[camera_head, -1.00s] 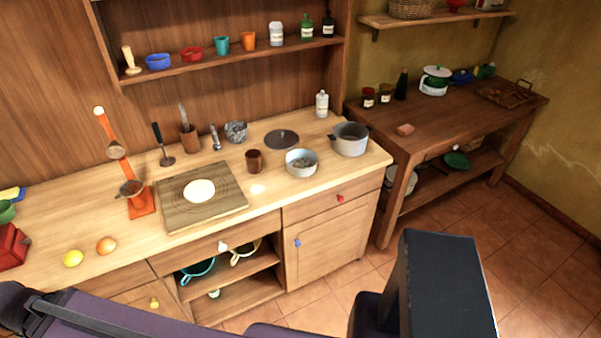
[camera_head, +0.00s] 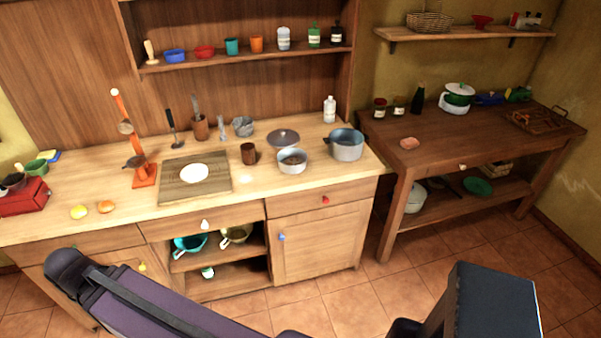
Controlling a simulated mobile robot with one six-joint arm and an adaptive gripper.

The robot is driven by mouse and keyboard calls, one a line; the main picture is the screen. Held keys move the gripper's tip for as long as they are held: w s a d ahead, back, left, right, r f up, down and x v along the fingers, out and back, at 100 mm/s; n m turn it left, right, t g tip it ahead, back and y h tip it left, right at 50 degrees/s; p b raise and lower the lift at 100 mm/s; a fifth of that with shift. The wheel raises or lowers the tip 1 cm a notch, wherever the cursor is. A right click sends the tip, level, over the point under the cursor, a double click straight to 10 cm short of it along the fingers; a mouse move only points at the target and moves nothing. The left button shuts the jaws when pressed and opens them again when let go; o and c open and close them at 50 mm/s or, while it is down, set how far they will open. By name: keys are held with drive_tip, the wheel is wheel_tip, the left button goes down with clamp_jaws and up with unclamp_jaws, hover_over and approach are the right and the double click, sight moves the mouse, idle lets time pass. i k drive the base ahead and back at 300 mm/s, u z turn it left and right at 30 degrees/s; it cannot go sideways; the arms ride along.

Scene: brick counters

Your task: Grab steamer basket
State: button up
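I cannot tell for sure which thing is the steamer basket. A shallow grey metal pan (camera_head: 292,167) on the light wooden counter has a dark, patterned inside and may be it. A small crumpled-looking grey metal piece (camera_head: 242,127) stands farther back, right of the utensil cup, and is too small to make out. A deeper grey pot (camera_head: 346,148) stands just right of the pan. My gripper is not in view; only purple and black parts of my own body cross the bottom.
A dark round lid (camera_head: 284,137), a brown cup (camera_head: 248,153) and a cutting board (camera_head: 176,191) with a white disc are nearby. A white bottle (camera_head: 329,110) stands at the back. The counter's front right strip is clear. A darker table (camera_head: 470,140) stands at the right.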

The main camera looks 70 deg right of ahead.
sight(284, 155)
drive_tip(key=k, duration=1.6)
drive_tip(key=u, duration=1.65)
drive_tip(key=k, duration=0.1)
drive_tip(key=z, duration=3.75)
drive_tip(key=i, duration=0.9)
